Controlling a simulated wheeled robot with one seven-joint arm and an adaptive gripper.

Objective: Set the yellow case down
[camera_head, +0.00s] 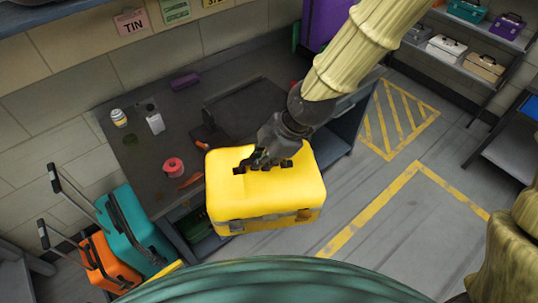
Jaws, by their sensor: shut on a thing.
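The yellow case (235,200) is a boxy hard case with dark latches on its front side. My gripper (262,165) is above it, shut on the handle at the top of the case. The case looks roughly level and covers part of the front edge of the dark workbench (150,195). I cannot tell whether its underside touches anything. The gripper's fingers and the arm hide part of the handle and the bench behind it.
On the bench are a red tape roll (173,167), a white bottle (154,120), a jar (119,118) and a purple block (184,82). Teal (135,232) and orange (108,262) suitcases stand at lower left. Shelves with cases (486,66) are upper right. Yellow-marked floor (410,225) is clear.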

